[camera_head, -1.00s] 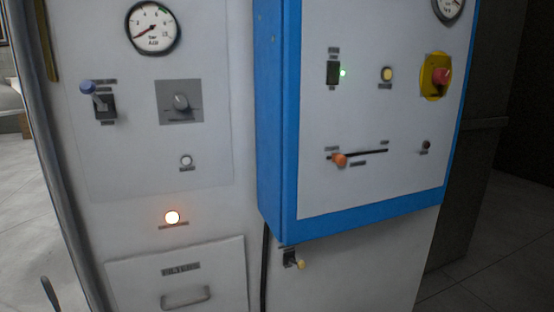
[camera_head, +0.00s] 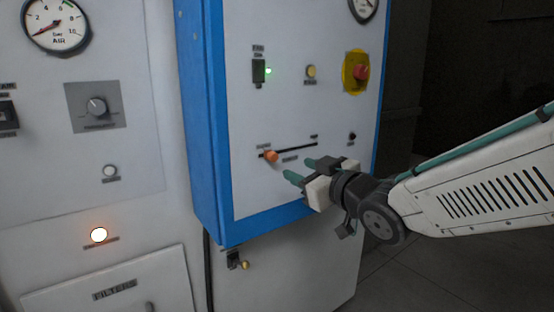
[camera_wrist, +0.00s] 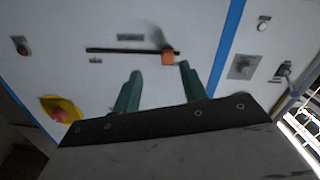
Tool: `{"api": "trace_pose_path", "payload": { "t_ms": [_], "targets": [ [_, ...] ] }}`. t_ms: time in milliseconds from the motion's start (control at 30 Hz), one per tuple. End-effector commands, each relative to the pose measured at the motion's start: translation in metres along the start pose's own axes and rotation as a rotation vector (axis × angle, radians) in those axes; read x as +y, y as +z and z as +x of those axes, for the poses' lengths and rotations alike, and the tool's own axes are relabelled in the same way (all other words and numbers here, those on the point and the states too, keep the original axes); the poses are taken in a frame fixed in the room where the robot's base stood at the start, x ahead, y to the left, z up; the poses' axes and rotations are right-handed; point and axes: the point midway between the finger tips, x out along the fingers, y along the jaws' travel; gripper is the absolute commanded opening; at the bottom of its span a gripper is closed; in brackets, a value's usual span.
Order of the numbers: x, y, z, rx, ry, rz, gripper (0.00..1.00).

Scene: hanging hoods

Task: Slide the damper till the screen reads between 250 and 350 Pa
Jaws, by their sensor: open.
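The damper is an orange knob (camera_head: 271,156) on a dark horizontal slot (camera_head: 297,148) in the blue-framed panel. The knob sits near the slot's left end in the head view. In the wrist view the knob (camera_wrist: 168,57) shows near the slot's right end, the picture being turned about. My gripper (camera_head: 301,169) is open and empty, its green fingers pointing at the panel, just right of and slightly below the knob. In the wrist view the fingers (camera_wrist: 160,72) stand apart, with the knob beyond them, nearer the right finger. No screen with a Pa reading shows.
The panel also bears a lit green lamp switch (camera_head: 259,71), a yellow button (camera_head: 311,71), a red stop knob on yellow (camera_head: 361,72) and a small dark knob (camera_head: 352,136). A yellow-tipped lever (camera_head: 244,264) is below. A gauge (camera_head: 55,25) is at upper left.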

Motion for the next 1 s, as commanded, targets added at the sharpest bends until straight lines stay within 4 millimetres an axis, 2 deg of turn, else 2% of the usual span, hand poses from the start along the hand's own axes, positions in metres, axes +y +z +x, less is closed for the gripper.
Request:
{"api": "trace_pose_path", "payload": {
  "t_ms": [167,600,733,967,1000],
  "targets": [
    [-0.009,-0.008,0.013,0.055,-0.030,-0.005,0.43],
    [-0.010,-0.011,0.075,0.055,-0.029,-0.006,0.43],
    [-0.011,-0.012,0.082,0.055,-0.028,-0.005,0.43],
    [-0.010,-0.012,0.082,0.055,-0.028,-0.005,0.43],
    [-0.010,-0.012,0.082,0.055,-0.028,-0.005,0.40]
  ]
}}
